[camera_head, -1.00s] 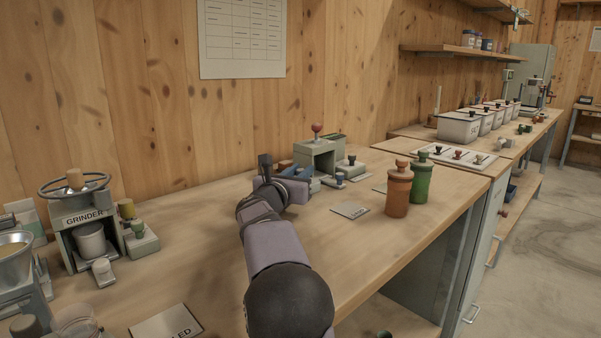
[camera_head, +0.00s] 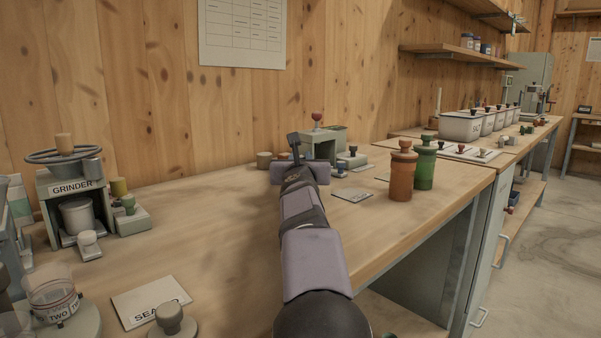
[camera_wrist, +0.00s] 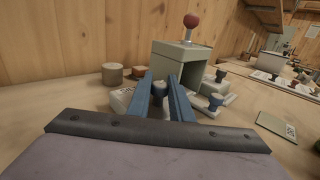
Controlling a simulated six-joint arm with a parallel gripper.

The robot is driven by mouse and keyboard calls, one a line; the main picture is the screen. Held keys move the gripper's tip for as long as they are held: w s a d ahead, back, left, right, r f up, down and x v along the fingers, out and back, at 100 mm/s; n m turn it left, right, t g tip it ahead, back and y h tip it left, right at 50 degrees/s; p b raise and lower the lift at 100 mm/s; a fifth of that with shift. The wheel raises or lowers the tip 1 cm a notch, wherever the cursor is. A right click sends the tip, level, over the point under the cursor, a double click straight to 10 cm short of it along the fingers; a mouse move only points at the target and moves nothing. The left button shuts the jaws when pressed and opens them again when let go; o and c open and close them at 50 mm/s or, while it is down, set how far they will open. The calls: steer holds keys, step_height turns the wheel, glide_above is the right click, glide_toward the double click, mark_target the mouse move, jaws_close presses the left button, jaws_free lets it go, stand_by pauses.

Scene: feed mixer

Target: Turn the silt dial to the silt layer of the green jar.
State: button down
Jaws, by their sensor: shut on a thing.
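The green jar (camera_head: 425,165) stands near the bench's right front edge, beside an orange-brown jar (camera_head: 401,174). Its silt layer cannot be made out. My gripper (camera_wrist: 160,84) has its two blue fingers shut on a dark blue knob (camera_wrist: 159,88) by a small pale block (camera_wrist: 122,98). The block's label is too small to read, so I cannot tell if this is the silt dial. A second blue knob (camera_wrist: 215,100) stands to the right on a pale base. In the head view my arm hides the gripped knob.
A grey-green stand (camera_wrist: 184,62) with a red ball knob (camera_wrist: 191,20) rises just behind the gripper. Round wooden pieces (camera_wrist: 112,75) sit to its left. A flat card (camera_head: 353,194) lies right of my arm.

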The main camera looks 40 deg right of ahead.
steer(key=shift+n+t+y, duration=0.3)
steer(key=shift+y, duration=0.1)
steer(key=c, duration=1.6)
jaws_free()
steer(key=shift+b+v, duration=1.2)
steer(key=shift+v, duration=2.5)
